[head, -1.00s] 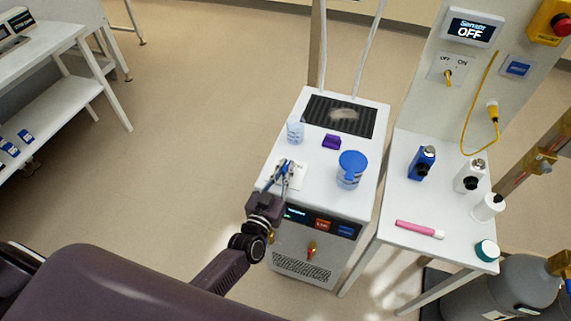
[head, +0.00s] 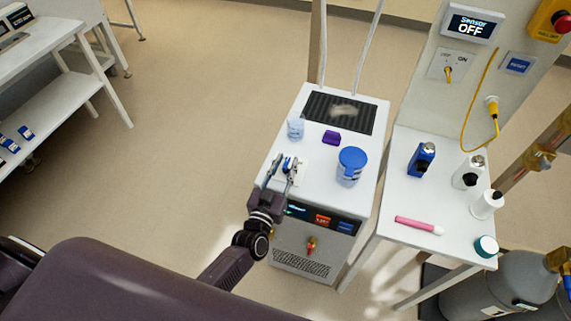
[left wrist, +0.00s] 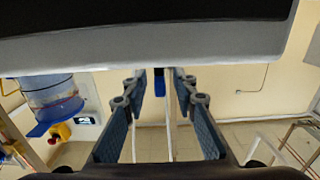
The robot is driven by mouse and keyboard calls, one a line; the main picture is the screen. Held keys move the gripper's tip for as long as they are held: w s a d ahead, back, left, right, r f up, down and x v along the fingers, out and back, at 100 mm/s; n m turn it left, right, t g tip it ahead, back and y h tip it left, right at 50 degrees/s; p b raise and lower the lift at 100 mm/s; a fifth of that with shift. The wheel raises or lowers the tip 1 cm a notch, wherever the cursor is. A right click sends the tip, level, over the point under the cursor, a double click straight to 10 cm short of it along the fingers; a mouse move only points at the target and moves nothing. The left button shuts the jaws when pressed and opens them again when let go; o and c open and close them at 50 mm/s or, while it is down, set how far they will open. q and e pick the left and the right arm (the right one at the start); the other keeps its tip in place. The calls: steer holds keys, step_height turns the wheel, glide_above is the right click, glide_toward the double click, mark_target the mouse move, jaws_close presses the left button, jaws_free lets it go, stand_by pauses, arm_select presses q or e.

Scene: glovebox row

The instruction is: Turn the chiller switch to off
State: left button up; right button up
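The chiller (head: 317,254) is a white box with a dark front panel showing a lit display, in the middle of the head view. A small blue switch lever (head: 286,163) stands on a pale plate (head: 302,173) at the front left of its top. My left gripper (head: 285,169) is open at the lever, one finger on each side. In the left wrist view, the blue lever (left wrist: 159,82) shows between the spread fingers (left wrist: 160,100), with the white chiller edge above. I cannot tell whether a finger touches it, and the plate's markings are too small to read. My right gripper is out of view.
On the chiller top stand a blue-lidded jar (head: 351,167), a purple block (head: 331,137) and a small clear container (head: 295,128). A side table (head: 400,190) at right holds bottles and a pink marker (head: 418,225). Open floor (head: 190,130) lies left.

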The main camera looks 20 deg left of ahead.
arm_select(q)
steer(key=shift+s, duration=0.1)
steer(key=s, duration=1.1)
steer(key=shift+s+a, duration=0.2)
steer(key=shift+s, duration=0.2)
